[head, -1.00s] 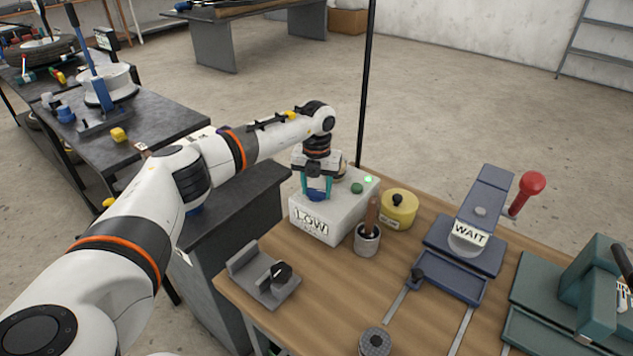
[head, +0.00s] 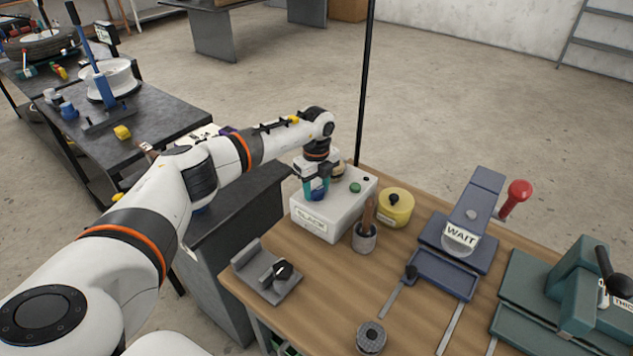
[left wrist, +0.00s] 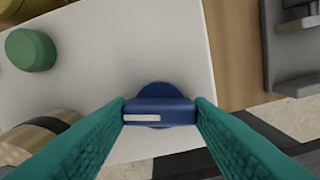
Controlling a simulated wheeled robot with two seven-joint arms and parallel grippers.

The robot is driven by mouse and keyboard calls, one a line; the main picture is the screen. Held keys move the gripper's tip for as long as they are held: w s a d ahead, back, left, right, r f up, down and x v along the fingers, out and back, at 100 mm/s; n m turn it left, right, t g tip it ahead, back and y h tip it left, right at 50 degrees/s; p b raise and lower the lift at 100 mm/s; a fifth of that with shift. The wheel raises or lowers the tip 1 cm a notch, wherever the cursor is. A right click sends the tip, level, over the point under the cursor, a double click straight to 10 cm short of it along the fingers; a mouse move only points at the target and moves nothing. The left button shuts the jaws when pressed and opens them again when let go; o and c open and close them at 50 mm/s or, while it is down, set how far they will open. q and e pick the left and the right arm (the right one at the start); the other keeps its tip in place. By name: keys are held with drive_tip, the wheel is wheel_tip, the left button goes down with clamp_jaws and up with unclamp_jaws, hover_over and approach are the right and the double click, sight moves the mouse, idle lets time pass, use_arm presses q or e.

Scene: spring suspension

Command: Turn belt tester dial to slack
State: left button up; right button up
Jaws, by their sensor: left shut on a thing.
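The belt tester (head: 330,213) is a white box at the back left of the wooden bench. Its front label (head: 311,222) reads SLACK. The blue dial (left wrist: 160,111) sits on the box top, with a white mark on its grip bar; it also shows small in the head view (head: 319,194). My left gripper (left wrist: 160,112) points down from above, its teal fingers shut on the two ends of the dial's bar. A green button (left wrist: 30,50) is on the same top. My right gripper is not in view.
A yellow round tin (head: 396,208) and a grey cup with a wooden handle (head: 365,237) stand close right of the box. A grey bracket (head: 266,273) is in front. A blue device marked WAIT (head: 460,236) and a green press (head: 570,290) stand farther right.

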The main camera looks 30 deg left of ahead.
sight(316, 190)
use_arm(q)
drive_tip(key=shift+r+n+p, duration=0.1)
drive_tip(key=shift+n+p, duration=0.5)
drive_tip(key=shift+n, duration=1)
drive_tip(key=o, duration=1)
wheel_tip(316, 190, up, 12)
drive_tip(key=b, duration=0.2)
drive_tip(key=shift+b, duration=0.3)
